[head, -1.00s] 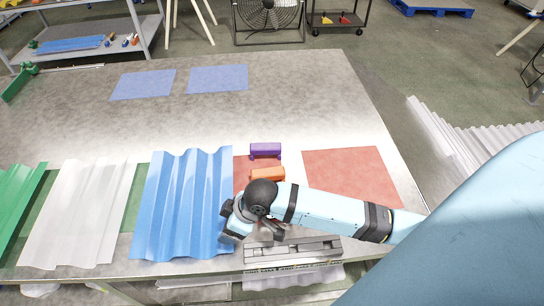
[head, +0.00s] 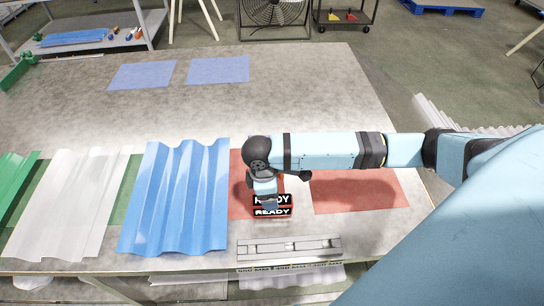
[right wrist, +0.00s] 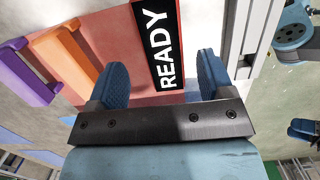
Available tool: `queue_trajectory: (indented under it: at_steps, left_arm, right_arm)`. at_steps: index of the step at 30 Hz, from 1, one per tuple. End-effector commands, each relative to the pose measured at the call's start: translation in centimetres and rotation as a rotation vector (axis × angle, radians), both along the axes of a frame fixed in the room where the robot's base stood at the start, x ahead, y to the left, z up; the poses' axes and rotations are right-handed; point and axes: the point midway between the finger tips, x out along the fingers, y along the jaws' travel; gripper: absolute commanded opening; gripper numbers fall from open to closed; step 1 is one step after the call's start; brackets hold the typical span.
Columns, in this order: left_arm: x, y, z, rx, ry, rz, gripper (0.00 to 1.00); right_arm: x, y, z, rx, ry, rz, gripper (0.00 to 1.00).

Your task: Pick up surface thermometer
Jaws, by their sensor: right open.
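I cannot pick out a surface thermometer for certain. My right gripper (head: 267,204) is open and empty, pointing down over the red mat. In the right wrist view its two blue fingers (right wrist: 162,78) are apart, with a black READY label (right wrist: 160,45) beyond them on the red surface. In the head view two READY markings (head: 270,212) show by the fingertips, the upper one partly covered. An orange handled piece (right wrist: 65,62) and a purple one (right wrist: 28,72) lie to the left in the wrist view; my right arm hides them in the head view. Blue finger-like parts (right wrist: 303,130), possibly my left gripper, show at the right edge.
A long grey slotted bar (head: 290,248) lies along the table's front edge. Blue (head: 178,198), white (head: 70,205) and green (head: 14,185) corrugated sheets lie to the left. Another red mat (head: 360,196) lies at right. The table's far middle (head: 160,115) is clear.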

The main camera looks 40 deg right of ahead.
Motion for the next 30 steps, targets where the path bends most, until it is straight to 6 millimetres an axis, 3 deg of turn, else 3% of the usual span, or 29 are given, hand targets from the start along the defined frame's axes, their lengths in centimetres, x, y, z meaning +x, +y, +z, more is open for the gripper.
queue_trajectory:
  at_steps: [7, 15, 24, 30]
  left_arm:
    - [-0.1, -0.1, -0.2, -0.001, 0.003, 0.0, 0.43]
    - [-0.1, -0.2, -0.3, -0.002, 0.005, -0.001, 0.43]
    - [-0.1, -0.2, -0.3, -0.002, 0.004, -0.001, 0.43]
    - [-0.1, -0.2, -0.2, -0.002, 0.002, -0.001, 0.43]
  right_arm:
    - [-0.3, -0.1, -2.0, 0.0, 0.0, 0.0, 0.74]
    - [-0.8, -0.4, -5.7, -0.001, 0.001, 0.001, 0.74]
    - [-0.8, -0.5, -6.1, 0.0, -0.001, 0.001, 0.74]
    - [-0.8, -0.5, -6.1, 0.0, -0.002, 0.001, 0.28]
